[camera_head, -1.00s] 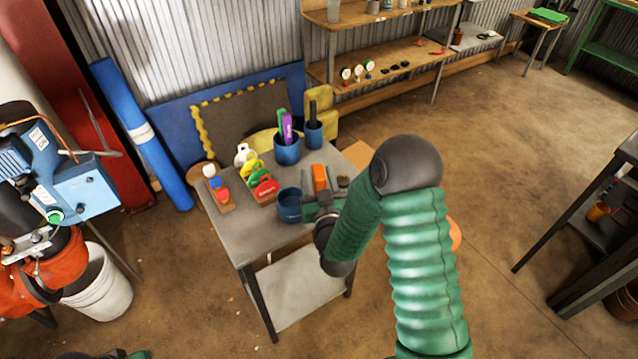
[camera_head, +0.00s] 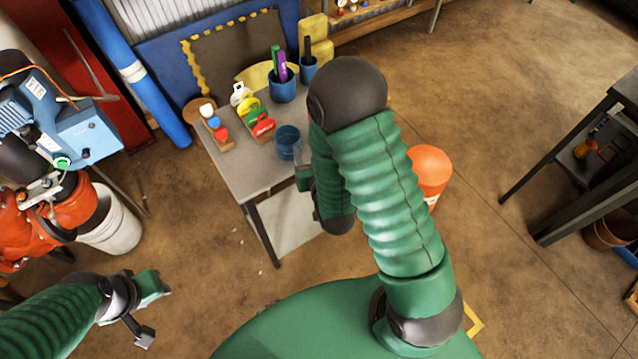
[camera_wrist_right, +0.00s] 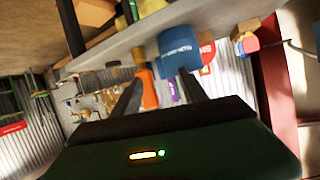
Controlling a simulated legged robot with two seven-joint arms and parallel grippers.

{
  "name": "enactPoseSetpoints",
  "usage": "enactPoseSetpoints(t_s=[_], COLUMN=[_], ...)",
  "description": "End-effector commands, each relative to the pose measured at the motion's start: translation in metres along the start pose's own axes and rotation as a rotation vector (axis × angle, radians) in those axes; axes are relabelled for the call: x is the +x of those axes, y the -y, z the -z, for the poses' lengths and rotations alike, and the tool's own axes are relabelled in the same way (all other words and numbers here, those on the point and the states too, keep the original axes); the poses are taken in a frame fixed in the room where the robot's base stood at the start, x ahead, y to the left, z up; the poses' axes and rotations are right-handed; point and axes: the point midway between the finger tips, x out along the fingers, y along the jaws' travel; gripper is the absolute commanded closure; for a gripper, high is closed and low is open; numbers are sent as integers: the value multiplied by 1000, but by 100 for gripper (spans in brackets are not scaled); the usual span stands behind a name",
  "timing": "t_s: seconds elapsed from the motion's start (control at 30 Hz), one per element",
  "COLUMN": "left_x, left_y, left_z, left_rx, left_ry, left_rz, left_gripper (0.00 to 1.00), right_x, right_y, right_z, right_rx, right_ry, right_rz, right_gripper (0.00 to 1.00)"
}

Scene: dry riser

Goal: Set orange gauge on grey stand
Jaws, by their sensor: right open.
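An orange item, likely the orange gauge (camera_wrist_right: 148,88), shows in the right wrist view between my fingers in the picture, beyond them and apart from them. In the head view my right arm hides it. I cannot make out the grey stand in either view. My right gripper (camera_wrist_right: 162,90) is open and empty. In the head view the right gripper (camera_head: 303,179) is partly hidden by its own arm, at the table's near right edge. My left gripper (camera_head: 155,311) is open and empty, low over the floor at the left.
The grey table (camera_head: 239,168) holds a blue cup (camera_head: 288,142), a pen cup (camera_head: 282,87) and coloured tags on racks (camera_head: 262,125). An orange bucket (camera_head: 430,170) stands right of my arm. A blue machine (camera_head: 75,135) and white bucket (camera_head: 108,222) stand left.

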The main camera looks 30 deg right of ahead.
Motion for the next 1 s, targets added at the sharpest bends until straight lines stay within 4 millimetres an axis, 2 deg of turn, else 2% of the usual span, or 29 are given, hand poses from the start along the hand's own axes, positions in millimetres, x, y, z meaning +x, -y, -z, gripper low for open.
enactPoseSetpoints(t_s=[0.07, 0.13, 0.23, 0.4, 0.5, 0.63, 1.0], left_x=[0, 0, 0, 0, 0, 0, 0], left_y=[0, 0, 0, 0, 0, 0, 0], left_z=[0, 0, 0, 0, 0, 0, 0], left_rx=[0, 0, 0, 0, 0, 0, 0], left_ry=[0, 0, 0, 0, 0, 0, 0], left_rz=[0, 0, 0, 0, 0, 0, 0], left_gripper=[64, 64, 64, 64, 64, 64, 64], right_x=[-2, -14, -49, -122, -149, -160, -160], right_y=[15, 28, 39, 31, 23, 19, 19], right_z=[-2, -10, -20, -27, -28, -30, -30], right_rx=[-4, -28, -93, -219, -264, -282, -280], right_ry=[143, 296, 526, 839, 938, 980, 980], right_rz=[42, 82, 134, 170, 169, 168, 167], right_gripper=[49, 49, 49, 49, 49, 49, 49])
